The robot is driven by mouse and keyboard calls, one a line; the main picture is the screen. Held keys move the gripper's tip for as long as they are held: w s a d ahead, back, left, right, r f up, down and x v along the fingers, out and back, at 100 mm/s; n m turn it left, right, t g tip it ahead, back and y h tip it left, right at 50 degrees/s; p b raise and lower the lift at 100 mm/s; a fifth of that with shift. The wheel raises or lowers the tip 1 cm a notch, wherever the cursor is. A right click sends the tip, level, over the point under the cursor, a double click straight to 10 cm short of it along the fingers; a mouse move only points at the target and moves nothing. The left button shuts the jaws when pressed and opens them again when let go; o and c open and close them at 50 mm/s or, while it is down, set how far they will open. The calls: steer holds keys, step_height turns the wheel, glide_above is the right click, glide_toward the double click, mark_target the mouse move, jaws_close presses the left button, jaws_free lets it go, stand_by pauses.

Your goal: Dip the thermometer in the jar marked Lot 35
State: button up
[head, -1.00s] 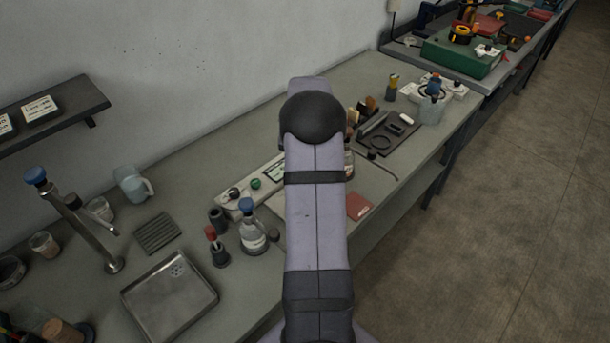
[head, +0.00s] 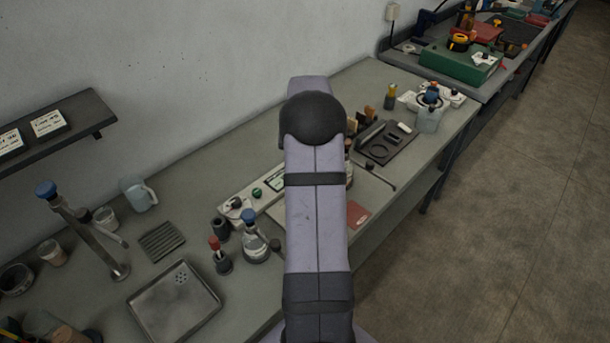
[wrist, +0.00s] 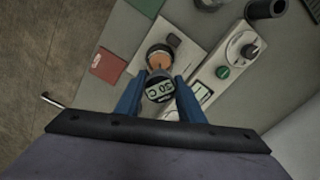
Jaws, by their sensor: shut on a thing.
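In the wrist view my gripper (wrist: 160,84) is shut on the thermometer (wrist: 159,92), between its two blue fingers. The thermometer's round head shows a display reading that looks like 30 C; its stem is hidden. Just beyond the head is a round open vessel (wrist: 158,53) with brownish contents, on a pale board. Whether the thermometer touches or enters the vessel cannot be told. No Lot 35 mark is readable. In the head view my arm hides the gripper and thermometer.
A white device with a green knob (wrist: 223,72) stands right of the vessel, and a red pad (wrist: 109,66) lies left. In the head view, a blue-capped flask (head: 256,247) and a metal tray (head: 175,302) stand left of my arm. A dark tray (head: 384,145) lies right.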

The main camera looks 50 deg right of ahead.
steer(key=shift+r+p, duration=1.85)
steer(key=shift+r, duration=0.7)
